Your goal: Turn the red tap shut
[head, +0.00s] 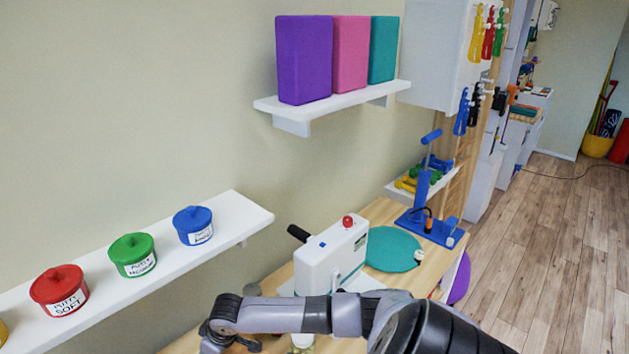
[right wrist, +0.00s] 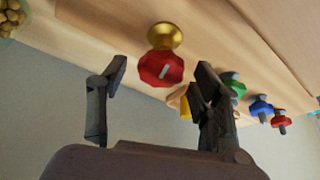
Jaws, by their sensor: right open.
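The red tap (right wrist: 161,69) shows in the right wrist view as a faceted red knob with a pale stripe, on a round brass base (right wrist: 164,37) fixed to a wooden board. My right gripper (right wrist: 161,75) is open and empty, one finger on each side of the knob in the picture. Gaps show between both fingers and the knob. I cannot tell how far the fingertips reach along its depth. In the head view my right arm crosses the bottom, and the tap cannot be seen there. My left gripper is not in view.
In the right wrist view, green (right wrist: 236,86), blue (right wrist: 261,107) and red (right wrist: 281,121) knobs lie right of the right finger; something yellow (right wrist: 185,106) is partly hidden. In the head view, a white device (head: 330,260) stands behind my arm, and a shelf of putty tubs (head: 133,254) is left.

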